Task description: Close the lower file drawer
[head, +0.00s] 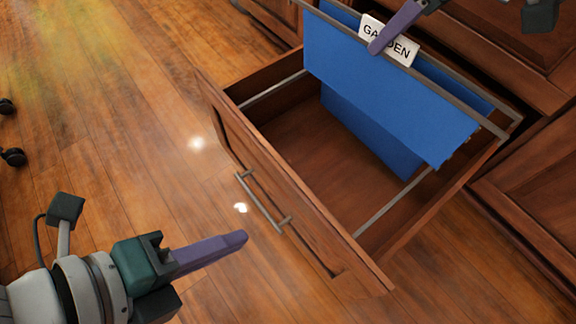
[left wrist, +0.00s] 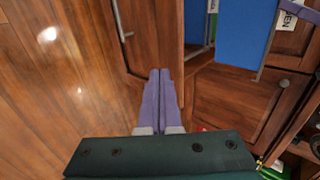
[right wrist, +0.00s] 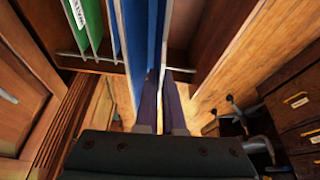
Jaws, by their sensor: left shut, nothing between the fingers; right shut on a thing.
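The lower file drawer (head: 290,200) is pulled well out, with a brown wood front and a metal bar handle (head: 262,203). A blue hanging folder (head: 380,85) tagged GARDEN (head: 388,42) spans its back part; I cannot tell whether its hooks rest on the rails. My right gripper (head: 376,47) is shut on the folder's top edge beside the tag. The right wrist view shows the blue folder (right wrist: 156,30) at its fingertips. My left gripper (head: 240,238) is shut and empty, apart from the handle, in front of the drawer. The left wrist view also shows the handle (left wrist: 119,20).
The drawer's front half is empty, with bare metal rails (head: 392,202). Green folders (right wrist: 88,25) show in the right wrist view. Cabinet doors (head: 535,190) stand to the right. Wood floor (head: 120,130) in front of the drawer is clear, with chair casters (head: 12,156) at the far left.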

